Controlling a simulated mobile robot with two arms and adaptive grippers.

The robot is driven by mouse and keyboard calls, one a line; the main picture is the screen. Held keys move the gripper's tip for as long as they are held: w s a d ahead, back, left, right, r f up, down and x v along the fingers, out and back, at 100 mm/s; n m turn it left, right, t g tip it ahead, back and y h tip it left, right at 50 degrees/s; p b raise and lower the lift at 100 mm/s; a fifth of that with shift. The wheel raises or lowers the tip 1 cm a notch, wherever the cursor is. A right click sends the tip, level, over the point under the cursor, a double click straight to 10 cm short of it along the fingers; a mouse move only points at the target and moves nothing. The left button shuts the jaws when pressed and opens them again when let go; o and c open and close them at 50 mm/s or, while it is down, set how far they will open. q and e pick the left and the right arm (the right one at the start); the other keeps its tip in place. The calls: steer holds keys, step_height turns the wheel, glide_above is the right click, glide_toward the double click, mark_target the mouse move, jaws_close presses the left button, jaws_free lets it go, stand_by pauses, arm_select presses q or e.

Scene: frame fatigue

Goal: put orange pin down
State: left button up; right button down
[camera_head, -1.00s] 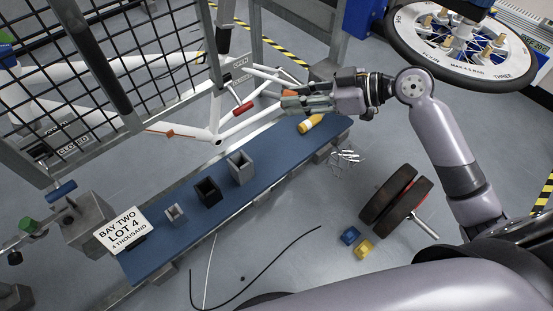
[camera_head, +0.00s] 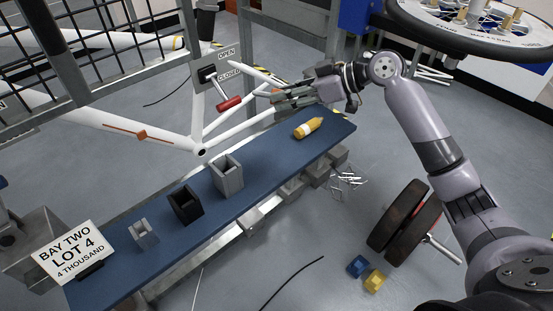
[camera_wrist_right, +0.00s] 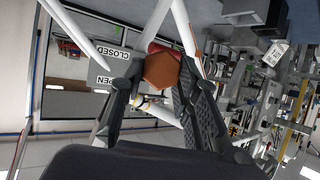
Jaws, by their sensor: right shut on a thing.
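In the right wrist view, my right gripper (camera_wrist_right: 160,95) is shut on the orange pin (camera_wrist_right: 162,70), whose hexagonal end faces the camera between the fingers. In the head view, my right gripper (camera_head: 290,97) is above the far right part of the blue bench (camera_head: 262,150), near the white frame tubes and the red-handled lever. The pin is hard to make out there. A yellow-orange pin with a white band (camera_head: 308,128) lies on the bench just below the gripper. My left gripper is not in view.
A small grey open box (camera_head: 143,233), a black one (camera_head: 185,205) and a taller grey one (camera_head: 228,176) stand on the bench. A sign (camera_head: 72,252) stands at its left end. A red-handled lever (camera_head: 229,104) is behind. Bare bench lies between tall box and yellow pin.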

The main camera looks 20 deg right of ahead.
steer(key=b, duration=0.2)
glide_above(285, 160)
step_height(285, 160, down, 13)
steer(key=shift+r, duration=0.2)
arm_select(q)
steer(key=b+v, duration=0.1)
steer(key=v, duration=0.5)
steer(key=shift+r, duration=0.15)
arm_select(e)
step_height(285, 160, down, 6)
steer(key=shift+r, duration=0.1)
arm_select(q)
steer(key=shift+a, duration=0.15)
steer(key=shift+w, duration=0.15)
arm_select(e)
steer(key=shift+b, duration=0.3)
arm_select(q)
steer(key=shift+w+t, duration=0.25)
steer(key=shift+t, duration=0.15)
arm_select(e)
steer(key=c, duration=1.2)
jaws_free()
